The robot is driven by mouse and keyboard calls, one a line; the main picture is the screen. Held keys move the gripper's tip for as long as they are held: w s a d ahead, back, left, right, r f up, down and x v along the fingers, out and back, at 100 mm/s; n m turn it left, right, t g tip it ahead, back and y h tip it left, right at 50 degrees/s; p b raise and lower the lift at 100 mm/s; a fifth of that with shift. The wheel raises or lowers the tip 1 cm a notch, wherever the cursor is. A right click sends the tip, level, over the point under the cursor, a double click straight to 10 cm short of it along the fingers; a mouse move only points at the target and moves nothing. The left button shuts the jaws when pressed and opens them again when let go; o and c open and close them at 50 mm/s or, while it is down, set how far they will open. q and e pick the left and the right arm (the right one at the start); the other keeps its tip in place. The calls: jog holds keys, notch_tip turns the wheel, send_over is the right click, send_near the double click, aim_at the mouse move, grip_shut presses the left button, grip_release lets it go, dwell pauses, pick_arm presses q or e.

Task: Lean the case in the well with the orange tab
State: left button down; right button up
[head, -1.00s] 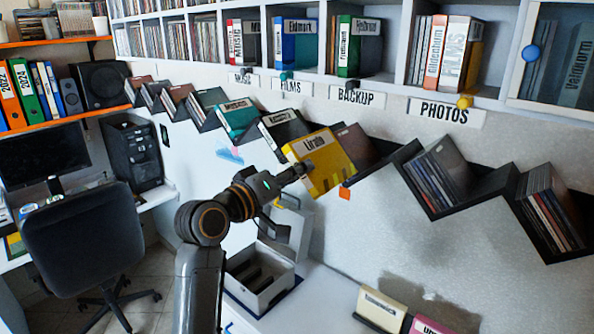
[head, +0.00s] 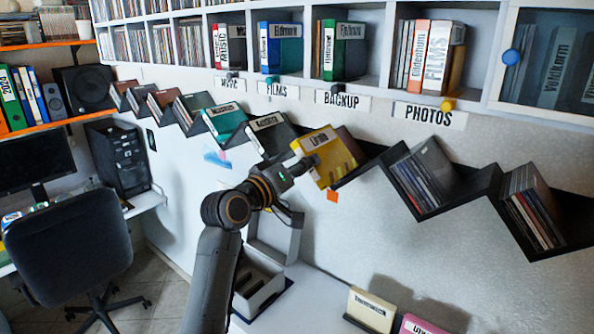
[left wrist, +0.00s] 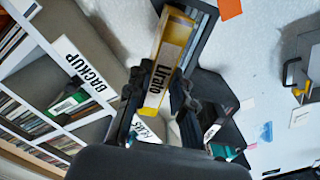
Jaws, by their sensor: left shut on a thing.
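The yellow case (head: 334,166), labelled "Lirato", is tilted at a V-shaped well of the dark zigzag shelf (head: 375,166). The orange tab (head: 332,196) is on the wall just under that well. My left gripper (head: 312,163) is shut on the yellow case by its left edge. In the left wrist view the yellow case (left wrist: 167,60) stands between the fingers of my left gripper (left wrist: 158,92), beside a dark well. A dark brown case (head: 351,145) shows behind the yellow one. I cannot tell whether the yellow case touches the well's bottom. My right gripper is not in view.
Wells to the left hold a dark case (head: 273,133) and a teal case (head: 226,121). Wells to the right hold several cases (head: 424,176). Below, an open grey box (head: 258,285), a cream case (head: 371,309) and a pink case (head: 420,325) are on the white surface.

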aim_at(323, 159)
pick_arm(q)
jog(key=shift+f+b+x, duration=0.2)
jog(key=shift+b+x, duration=0.15)
jog(key=shift+x, duration=3.2)
jog(key=c, duration=1.1)
grip_release()
jog(key=shift+s, duration=0.1)
jog(key=shift+s+a, duration=0.1)
jog(key=v, duration=1.1)
jog(key=shift+s+a, duration=0.2)
jog(key=shift+s, duration=0.1)
